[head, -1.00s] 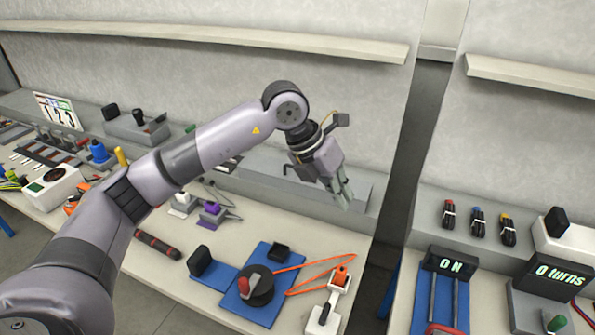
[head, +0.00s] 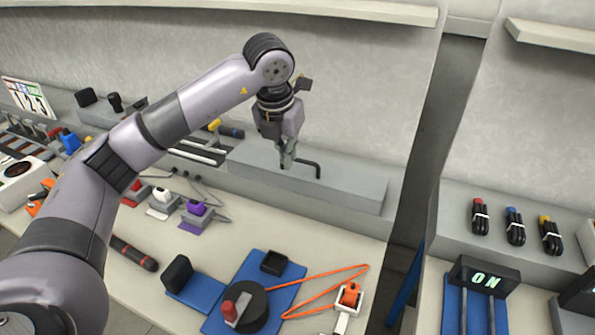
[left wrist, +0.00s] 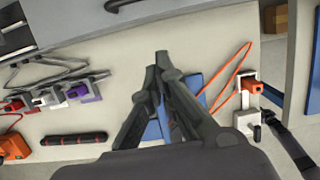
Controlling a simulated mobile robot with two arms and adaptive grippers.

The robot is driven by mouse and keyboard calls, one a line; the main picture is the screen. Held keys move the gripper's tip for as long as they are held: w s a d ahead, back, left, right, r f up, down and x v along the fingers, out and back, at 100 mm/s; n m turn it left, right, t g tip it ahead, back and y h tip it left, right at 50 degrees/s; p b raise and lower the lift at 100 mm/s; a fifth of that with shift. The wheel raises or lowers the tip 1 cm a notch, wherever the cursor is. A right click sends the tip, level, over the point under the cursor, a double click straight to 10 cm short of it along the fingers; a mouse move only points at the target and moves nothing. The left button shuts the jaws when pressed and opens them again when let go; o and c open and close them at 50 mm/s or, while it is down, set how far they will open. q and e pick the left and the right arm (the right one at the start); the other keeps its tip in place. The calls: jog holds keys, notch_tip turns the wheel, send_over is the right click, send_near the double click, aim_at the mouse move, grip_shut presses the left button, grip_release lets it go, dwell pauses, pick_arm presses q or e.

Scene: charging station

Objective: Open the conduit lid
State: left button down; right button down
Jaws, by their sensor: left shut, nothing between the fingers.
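The conduit is a long grey box (head: 345,190) on the raised ledge at the back of the bench. Its lid is the flat top, with a black bent handle (head: 317,168). My left gripper (head: 287,163) points down by the handle, shut and empty. In the left wrist view the fingers (left wrist: 158,62) show shut, and the black handle (left wrist: 118,4) lies at the top edge, apart from the fingertips. My right gripper is out of view.
A blue board (head: 212,318) with a black reel and orange cable (head: 325,290) lies on the front bench. Coloured connectors (head: 197,208) stand left of it. A dark gap (head: 425,180) separates the right bench. The wall is close behind the box.

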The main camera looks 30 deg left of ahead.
pick_arm(q)
jog(key=f, duration=0.1)
jog(key=p, duration=0.4)
send_over(300, 180)
jog(key=s, duration=0.1)
jog(key=f, duration=0.7)
jog(key=shift+s, duration=0.2)
